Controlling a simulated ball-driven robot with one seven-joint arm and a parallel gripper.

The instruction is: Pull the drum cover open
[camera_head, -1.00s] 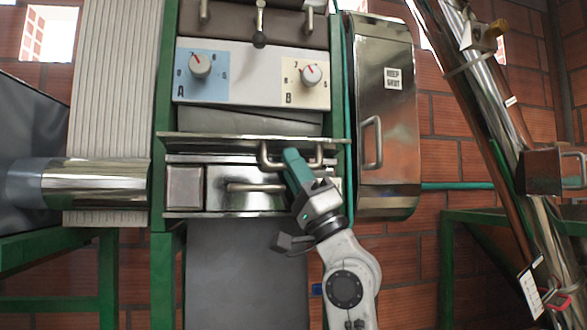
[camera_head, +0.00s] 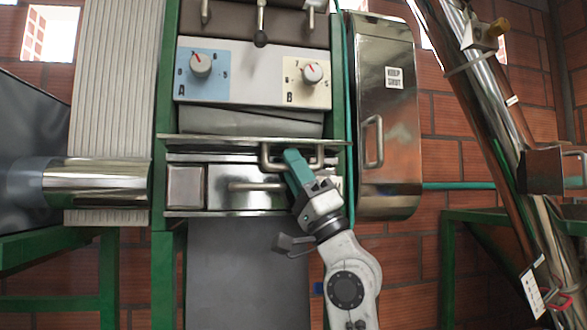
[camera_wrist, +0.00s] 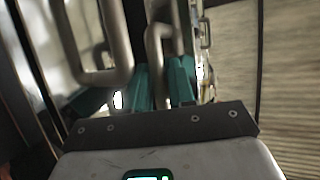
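The drum cover seems to be the steel front below the control panel, under a projecting ledge (camera_head: 215,141); I cannot tell its exact edges. A bent bar handle (camera_head: 267,155) sits just under the ledge. A lower horizontal handle (camera_head: 252,187) is on the steel box front (camera_head: 225,172). My gripper (camera_head: 294,160), with teal fingers, reaches up to the bent handle from below right. In the wrist view a bar (camera_wrist: 156,70) passes between the fingers (camera_wrist: 161,95), with little gap; they look closed on it. Another bent handle (camera_wrist: 100,77) is left of them. The fingertips are partly hidden.
Knob A (camera_head: 201,64) and knob B (camera_head: 313,73) are above the ledge. A steel cabinet (camera_head: 388,115) with a handle stands close on the right. A thick pipe (camera_head: 100,183) joins from the left. Green frame posts (camera_head: 340,90) flank the front. The space below right is open.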

